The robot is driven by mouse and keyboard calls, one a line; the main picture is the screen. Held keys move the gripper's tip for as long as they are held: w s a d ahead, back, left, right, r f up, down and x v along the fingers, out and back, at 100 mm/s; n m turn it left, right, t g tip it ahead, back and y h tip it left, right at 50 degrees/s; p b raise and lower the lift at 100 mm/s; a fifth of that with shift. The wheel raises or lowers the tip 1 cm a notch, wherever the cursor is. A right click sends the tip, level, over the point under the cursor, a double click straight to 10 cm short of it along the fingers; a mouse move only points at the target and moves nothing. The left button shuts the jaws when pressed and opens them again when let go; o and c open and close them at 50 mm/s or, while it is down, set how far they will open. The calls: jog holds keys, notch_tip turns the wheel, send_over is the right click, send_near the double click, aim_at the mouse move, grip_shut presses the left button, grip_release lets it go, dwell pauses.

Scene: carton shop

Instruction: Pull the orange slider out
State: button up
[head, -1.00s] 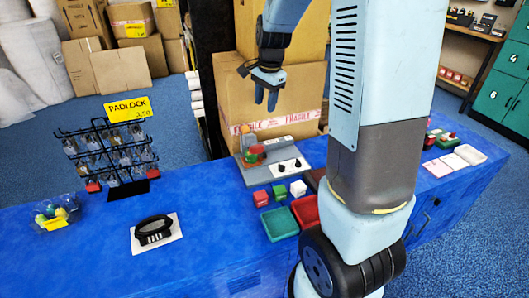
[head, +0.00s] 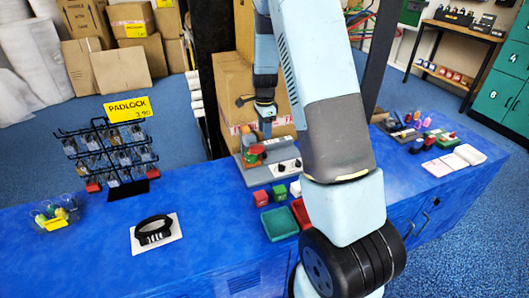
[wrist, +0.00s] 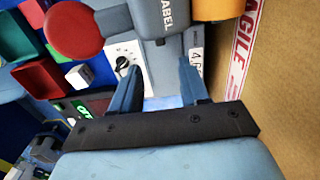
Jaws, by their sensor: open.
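A grey device (head: 284,153) with round dials stands on the blue counter. An orange part (wrist: 218,9) shows at the top edge of the wrist view, cut off by the frame; I cannot tell for sure that it is the slider. My gripper (head: 266,121) is over the back of the device, pointing down. In the wrist view my gripper (wrist: 158,88) is open, with nothing between its fingers. A grey block marked LABEL (wrist: 172,14) and a white dial plate (wrist: 124,57) lie beyond the fingertips. The orange part is ahead of them, apart.
A large carton (head: 232,90) stands close behind the device. A red disc (wrist: 74,30) is near the fingers. Small cubes (head: 279,193) and a green tray (head: 279,223) are in front. A padlock rack (head: 108,155) stands left.

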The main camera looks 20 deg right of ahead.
aim_at(265, 153)
notch_tip(265, 153, down, 11)
dwell(0.4)
grip_shut()
dwell(0.4)
dwell(0.3)
